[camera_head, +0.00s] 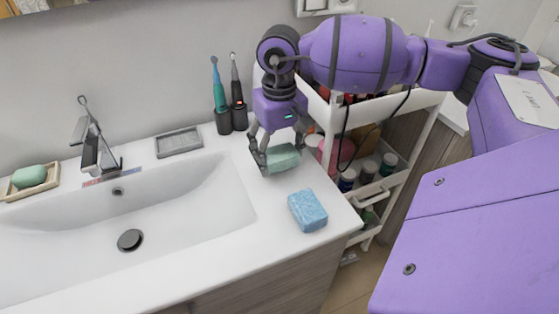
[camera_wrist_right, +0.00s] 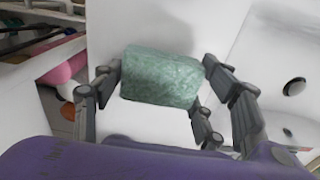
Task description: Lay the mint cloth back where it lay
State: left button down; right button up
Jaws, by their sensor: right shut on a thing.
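The mint cloth (camera_head: 284,160) is a folded green block at the right end of the white washbasin counter. My right gripper (camera_head: 281,156) points down and is shut on it, one finger at each end. In the right wrist view the mint cloth (camera_wrist_right: 160,78) sits between the fingers with its broad face showing. I cannot tell whether it touches the counter or hangs just above it. My left gripper is not in view.
A blue folded cloth or sponge (camera_head: 308,210) lies nearer the front edge. A grey tray (camera_head: 179,142) and two toothbrushes (camera_head: 219,92) stand behind left. A white cart (camera_head: 398,178) with bottles is right. The basin (camera_head: 150,215) opens left; green soap (camera_head: 29,177) lies far left.

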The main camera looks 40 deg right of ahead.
aim_at(280, 163)
jog(key=shift+f, duration=1.45)
jog(key=shift+f, duration=0.1)
jog(key=o, duration=1)
notch_tip(280, 163, up, 12)
jog(key=shift+r, duration=0.15)
